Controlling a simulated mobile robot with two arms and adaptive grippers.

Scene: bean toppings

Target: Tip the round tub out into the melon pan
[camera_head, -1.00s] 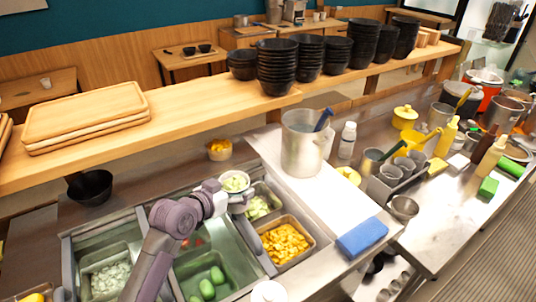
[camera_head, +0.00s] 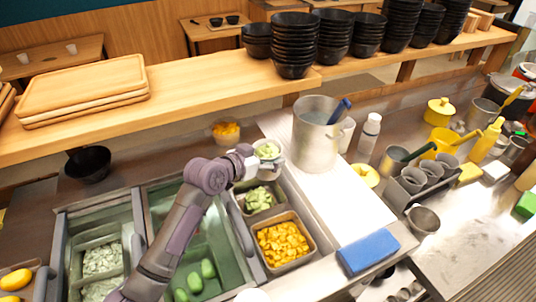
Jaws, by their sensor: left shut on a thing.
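My left gripper (camera_head: 256,162) is shut on a small round tub (camera_head: 268,162). The tub looks upright, with pale green pieces in its top. The melon pan (camera_head: 276,206) is a metal pan with pale green pieces in it, set in the counter. In the picture the tub shows just above the pan's far end; its exact height over the counter is hard to tell. The gripper's fingers are small and partly hidden by the tub. My right gripper is not in view.
A pan of orange cubes (camera_head: 283,243) lies nearer than the melon pan. A tub of orange pieces (camera_head: 226,132) stands behind on the counter. A tall metal pot (camera_head: 314,135) stands right, beside a white board (camera_head: 345,207) and a blue block (camera_head: 368,252).

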